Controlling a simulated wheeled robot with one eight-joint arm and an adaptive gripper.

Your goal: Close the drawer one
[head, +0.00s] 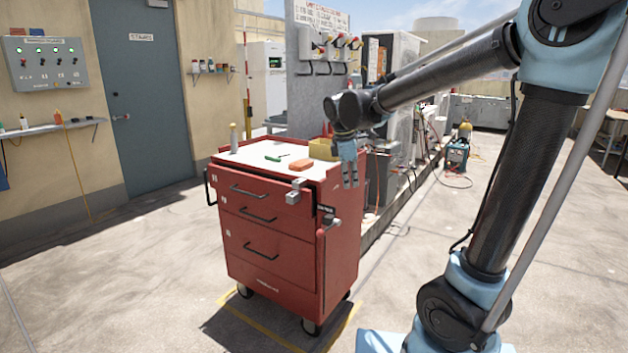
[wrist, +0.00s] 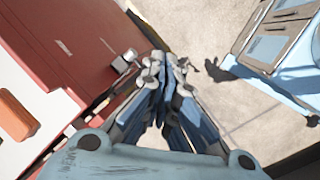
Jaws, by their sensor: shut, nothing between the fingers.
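A red tool cart (head: 342,250) stands on wheels in the middle of the head view. Its top drawer (head: 270,200), the uppermost of three with black handles, juts a little forward of the drawer fronts below, so it looks partly out. I cannot read its number clearly. My gripper (head: 350,182) is shut and empty, pointing down beside the right side of the cart near its top edge. In the wrist view, my gripper (wrist: 168,105) shows its fingers together beside the cart's red body (wrist: 85,35). Whether it touches the cart is not clear.
An orange block (head: 301,165), a green tool (head: 273,158), a bottle (head: 233,138) and a yellow bin (head: 322,149) are on the cart's top. Grey fittings (head: 296,190) stick out at its front right corner. The floor in front is clear.

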